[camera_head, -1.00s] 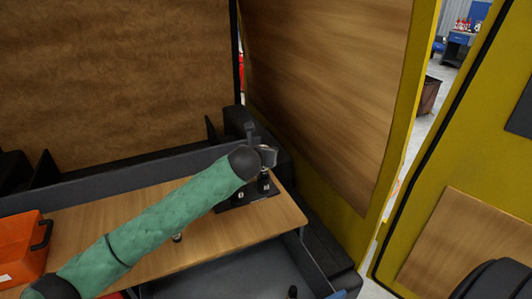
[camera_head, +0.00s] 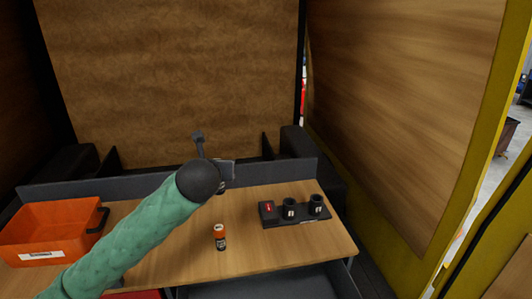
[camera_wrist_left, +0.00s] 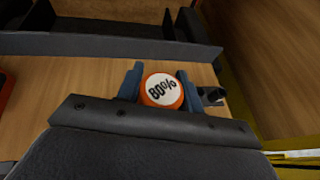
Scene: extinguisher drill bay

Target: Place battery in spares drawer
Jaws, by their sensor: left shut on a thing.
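My left gripper (camera_head: 222,178) is above the wooden worktop, left of the charger. In the left wrist view its two blue-grey fingers (camera_wrist_left: 160,85) are shut on a round battery (camera_wrist_left: 161,91) with an orange rim and a white top reading "80%". In the head view the gripper and arm mostly hide this battery. Another battery (camera_head: 220,238), orange-topped with a dark body, stands upright on the worktop below the gripper. A grey drawer (camera_head: 300,284) is open below the worktop's front edge, partly cut off. My right gripper is out of view.
A black charger (camera_head: 268,220) with two dark cups and a red display sits on the worktop's right side. An orange bin (camera_head: 50,233) stands at the left. The worktop (camera_head: 290,246) is clear in front of the charger. A wooden-panelled wall (camera_head: 410,110) rises at the right.

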